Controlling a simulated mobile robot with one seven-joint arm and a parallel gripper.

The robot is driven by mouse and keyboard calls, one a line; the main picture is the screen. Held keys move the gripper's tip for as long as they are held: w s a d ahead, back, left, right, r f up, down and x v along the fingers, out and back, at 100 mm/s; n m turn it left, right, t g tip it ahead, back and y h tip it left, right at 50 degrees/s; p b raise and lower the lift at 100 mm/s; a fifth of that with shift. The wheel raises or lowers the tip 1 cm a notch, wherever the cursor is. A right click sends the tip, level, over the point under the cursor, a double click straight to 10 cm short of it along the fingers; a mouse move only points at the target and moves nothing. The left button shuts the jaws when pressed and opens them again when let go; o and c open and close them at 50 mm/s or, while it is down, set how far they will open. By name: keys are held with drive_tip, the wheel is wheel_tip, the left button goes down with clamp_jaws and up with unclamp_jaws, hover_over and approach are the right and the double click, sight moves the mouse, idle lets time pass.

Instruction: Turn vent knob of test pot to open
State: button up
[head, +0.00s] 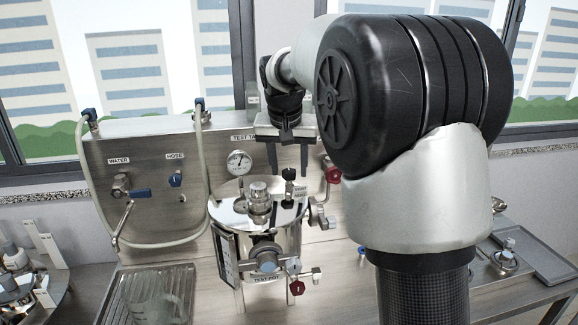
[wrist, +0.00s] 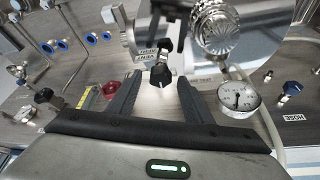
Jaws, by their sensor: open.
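The test pot (head: 288,242) is a shiny steel vessel with a domed fitting on its lid, standing on the bench in the head view. Its small black vent knob (head: 289,174) stands up at the lid's back right, beside a white vent label (head: 296,190). In the wrist view the knob (wrist: 160,75) appears between the tips of my gripper (wrist: 158,78). My gripper (head: 288,173) is open and points down, with one finger on each side of the knob. I see gaps beside the knob; whether the tips reach its full depth I cannot tell.
A pressure gauge (head: 239,160) is left of the fingers. A red knob (head: 331,174) sits close on their right. A panel with water and hose valves (head: 150,160) stands behind. A grey hose loops at left. A tray (head: 540,255) lies at right.

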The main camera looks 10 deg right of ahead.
drive_tip(key=shift+c, duration=0.3)
drive_tip(key=c, duration=1)
